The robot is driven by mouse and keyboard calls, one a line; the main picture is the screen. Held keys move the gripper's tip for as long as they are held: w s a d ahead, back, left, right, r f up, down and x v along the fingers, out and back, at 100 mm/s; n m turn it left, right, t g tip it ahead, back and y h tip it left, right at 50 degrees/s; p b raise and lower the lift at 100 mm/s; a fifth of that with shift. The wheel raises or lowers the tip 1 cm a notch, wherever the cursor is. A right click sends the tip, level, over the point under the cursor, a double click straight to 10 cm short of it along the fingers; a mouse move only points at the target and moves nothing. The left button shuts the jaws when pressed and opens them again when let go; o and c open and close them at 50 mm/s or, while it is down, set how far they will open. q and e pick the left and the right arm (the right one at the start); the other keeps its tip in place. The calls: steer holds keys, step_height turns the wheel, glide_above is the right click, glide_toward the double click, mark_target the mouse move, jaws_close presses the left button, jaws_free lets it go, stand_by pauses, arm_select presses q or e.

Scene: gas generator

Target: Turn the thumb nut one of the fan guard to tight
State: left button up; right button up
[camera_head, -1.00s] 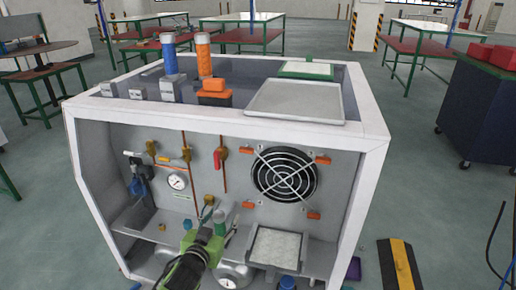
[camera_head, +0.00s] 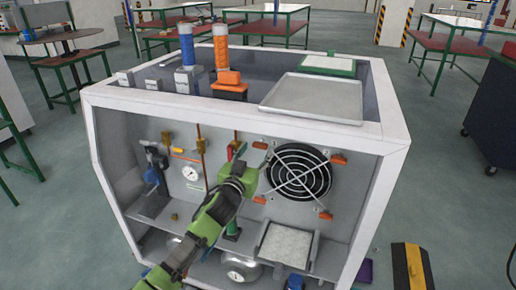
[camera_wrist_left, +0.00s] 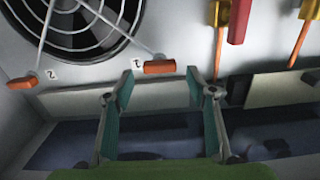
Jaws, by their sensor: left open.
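The fan guard (camera_head: 298,171) is a round wire grille over a black fan on the grey panel, with orange thumb nuts at its corners. Thumb nut one (camera_head: 260,145) is the upper-left one in the head view. In the left wrist view, thumb nut one (camera_wrist_left: 160,67) is an orange bar beside the label "1". My left gripper (camera_head: 254,154) is open in front of it. In the left wrist view, the nut appears between the spread fingertips (camera_wrist_left: 160,80), a little beyond them, with no visible contact. My right gripper is not in view.
Thumb nut two (camera_wrist_left: 20,82) is at the wrist view's left. A red valve handle (camera_wrist_left: 239,20) is close to the gripper. The white frame (camera_head: 240,122) overhangs the panel. A metal tray (camera_head: 315,97) lies on top. A shallow tray (camera_head: 287,245) sits below the fan.

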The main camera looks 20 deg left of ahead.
mark_target(260, 146)
arm_select(q)
steer(key=shift+w, duration=1.2)
steer(key=c, duration=1.1)
